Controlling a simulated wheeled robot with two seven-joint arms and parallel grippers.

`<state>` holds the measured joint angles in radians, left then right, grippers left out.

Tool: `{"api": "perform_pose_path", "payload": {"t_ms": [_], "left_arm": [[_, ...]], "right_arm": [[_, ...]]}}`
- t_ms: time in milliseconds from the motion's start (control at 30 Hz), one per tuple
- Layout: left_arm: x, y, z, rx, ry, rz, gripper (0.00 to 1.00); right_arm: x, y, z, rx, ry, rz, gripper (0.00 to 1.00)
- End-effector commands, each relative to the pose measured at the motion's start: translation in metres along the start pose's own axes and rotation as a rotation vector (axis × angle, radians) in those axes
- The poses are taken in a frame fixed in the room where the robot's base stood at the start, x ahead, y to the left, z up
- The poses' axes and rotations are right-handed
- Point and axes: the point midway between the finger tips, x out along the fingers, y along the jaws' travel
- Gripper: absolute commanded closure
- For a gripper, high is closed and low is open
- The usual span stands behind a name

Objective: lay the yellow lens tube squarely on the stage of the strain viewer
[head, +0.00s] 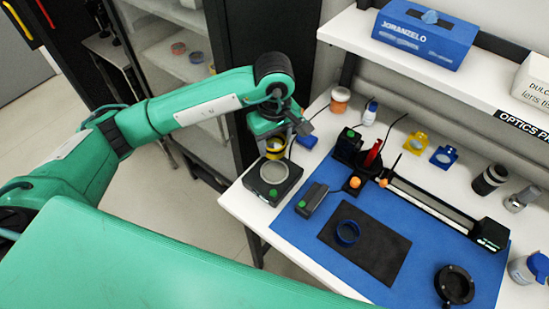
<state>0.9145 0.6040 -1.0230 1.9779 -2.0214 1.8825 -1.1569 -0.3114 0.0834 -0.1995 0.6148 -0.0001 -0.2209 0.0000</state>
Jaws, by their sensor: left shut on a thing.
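The yellow lens tube (275,153), a short ring with a dark band, is under my left gripper (275,142). My left gripper is shut on it and hides its upper part. The strain viewer (262,190) seems to be the black box at the bench's left corner, with a round pale stage and a green button. The tube shows at the far edge of the stage. I cannot tell whether it touches the stage or hangs above it. My right gripper is not in view.
A blue mat (300,238) covers the bench, with a black pad (380,262) bearing a blue ring (347,233). A black rail (440,208) runs to the right. A white shelf (480,75) overhangs the back.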

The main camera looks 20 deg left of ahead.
Motion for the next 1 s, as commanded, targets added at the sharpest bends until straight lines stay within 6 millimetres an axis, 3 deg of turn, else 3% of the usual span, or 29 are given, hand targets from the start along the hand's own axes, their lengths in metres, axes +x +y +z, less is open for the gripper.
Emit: {"api": "perform_pose_path", "payload": {"t_ms": [233,467,667,1000], "left_arm": [[0.045,-0.001,0.000,-0.001,-0.001,-0.002,0.77],[0.062,-0.001,0.001,0.001,-0.001,-0.001,0.77],[0.089,0.000,0.001,0.001,-0.001,-0.001,0.77],[0.096,0.000,0.000,0.002,0.000,0.002,0.77]], "right_arm": [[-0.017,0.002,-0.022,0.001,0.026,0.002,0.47],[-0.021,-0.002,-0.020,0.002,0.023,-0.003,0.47],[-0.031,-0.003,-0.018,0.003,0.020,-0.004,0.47],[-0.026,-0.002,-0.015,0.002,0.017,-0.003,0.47]]}}
